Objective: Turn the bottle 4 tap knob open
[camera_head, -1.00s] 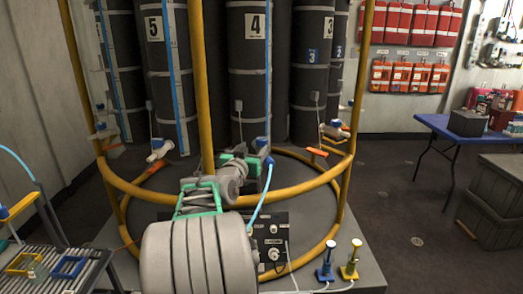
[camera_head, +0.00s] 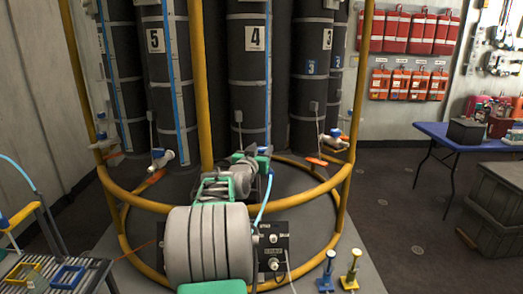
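Bottle 4 (camera_head: 253,85) is the tall dark cylinder labelled 4, at the back centre behind the yellow rail. Its tap is mostly hidden by my arm; a small blue part (camera_head: 264,151) shows at its foot, right of my gripper. I cannot make out the knob's turn. My gripper (camera_head: 246,160) is at the far end of my grey arm, close to this blue part. Green pieces show around it. Whether it touches the knob, and whether its fingers are open or shut, is too small and covered to tell.
A yellow ring rail (camera_head: 298,190) and upright post (camera_head: 198,80) stand around the bottles. A light-blue hose (camera_head: 264,198) hangs right of my arm, above a black control panel (camera_head: 274,250). Blue (camera_head: 327,270) and yellow (camera_head: 350,270) stands are front right. Bottle 5's tap (camera_head: 163,157) is left.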

